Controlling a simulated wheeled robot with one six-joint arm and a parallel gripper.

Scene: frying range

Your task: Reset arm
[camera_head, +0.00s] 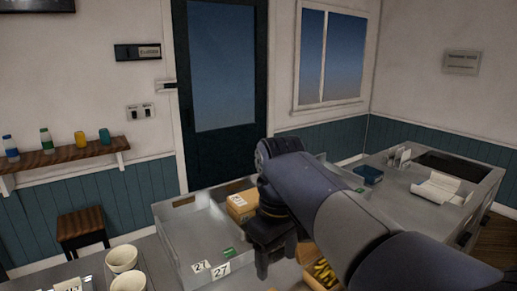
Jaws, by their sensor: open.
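My arm reaches in from the lower right of the head view. My gripper (276,262) points down near the bottom middle, its two dark fingers apart, with nothing seen between them. It is in front of a cardboard box (240,207) and beside a grey metal tray (172,222). Whether the fingers touch anything below cannot be told. My arm hides part of the counter behind it.
Cards marked 27 (221,270) stand at the tray's front. White cups (121,259) are at lower left, and a box of yellow items (322,274) is under my arm. A steel counter (402,190) holds a blue container (369,174). A stool (82,225) stands left.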

